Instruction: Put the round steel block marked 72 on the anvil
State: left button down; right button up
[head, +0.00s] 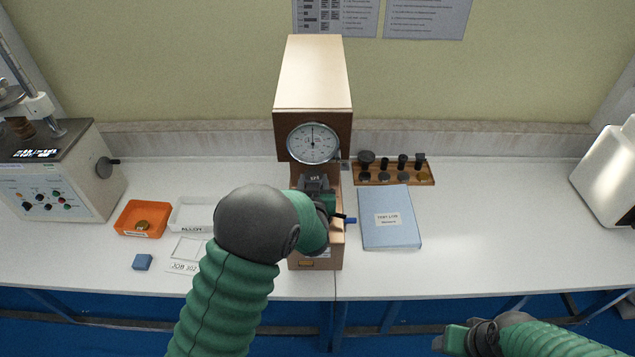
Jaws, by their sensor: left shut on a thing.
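The hardness tester (313,85) stands at the back middle of the bench, with a round dial (312,143) on its front. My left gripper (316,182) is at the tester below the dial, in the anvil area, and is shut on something. The held thing is hidden by the gripper, so I cannot read a mark on it. The anvil is also hidden behind my gripper and wrist. My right gripper (452,340) is low at the lower right, in front of the bench and away from the tester. Its jaw opening cannot be made out.
A blue book (391,235) lies right of the tester, before a wooden rack (420,181).

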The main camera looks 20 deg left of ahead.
pick_arm(q)
jog(key=shift+s+a, duration=0.1)
jog(key=shift+a, duration=0.75)
jog(key=shift+d, duration=0.7)
jog(key=shift+a+f+b, duration=0.1)
jog(key=shift+a+b, duration=0.2)
jog(key=c, duration=0.6)
grip_release()
jog(key=shift+a, duration=0.15)
jog(key=shift+c, duration=0.2)
jog(key=shift+d, duration=0.3)
jog(key=shift+c, duration=0.6)
jog(key=shift+a, duration=0.1)
